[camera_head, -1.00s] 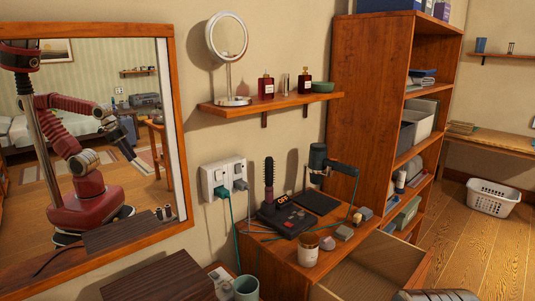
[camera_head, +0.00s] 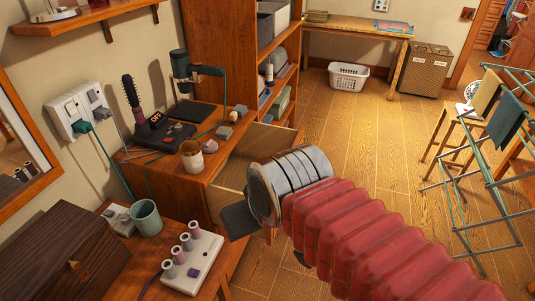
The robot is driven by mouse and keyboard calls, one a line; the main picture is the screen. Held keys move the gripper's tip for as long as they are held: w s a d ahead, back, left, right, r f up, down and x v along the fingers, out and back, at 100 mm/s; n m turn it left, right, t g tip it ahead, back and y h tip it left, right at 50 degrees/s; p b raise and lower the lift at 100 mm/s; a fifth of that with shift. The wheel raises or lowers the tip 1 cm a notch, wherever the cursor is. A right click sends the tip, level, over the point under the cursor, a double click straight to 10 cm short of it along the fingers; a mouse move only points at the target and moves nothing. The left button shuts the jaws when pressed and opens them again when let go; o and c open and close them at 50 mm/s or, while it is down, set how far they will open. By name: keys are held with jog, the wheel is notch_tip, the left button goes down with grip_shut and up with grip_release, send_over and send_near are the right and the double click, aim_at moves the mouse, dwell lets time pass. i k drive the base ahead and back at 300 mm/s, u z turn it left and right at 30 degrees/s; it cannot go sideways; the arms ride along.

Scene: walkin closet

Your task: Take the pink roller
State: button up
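Several small upright rollers (camera_head: 187,243) stand in a row on a white base (camera_head: 206,262) at the lower left. Their sides look greyish to pinkish with pale tops. They are too small to tell surely which one is the pink roller. A small purple piece (camera_head: 193,272) lies on the base by the front rollers. My red ribbed arm reaches in from the lower right. At its end a dark flat part of my gripper (camera_head: 238,220) shows, right of the rollers and apart from them. The metal wrist hides the rest, so its opening cannot be seen.
A grey-green cup (camera_head: 146,217) stands just behind the rollers. A brown wooden box (camera_head: 62,262) is to their left. The wooden floor on the right is clear up to a drying rack (camera_head: 485,170).

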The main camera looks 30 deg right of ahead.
aim_at(195, 232)
jog(key=k, duration=1.35)
jog(key=z, duration=0.6)
jog(key=i, duration=1)
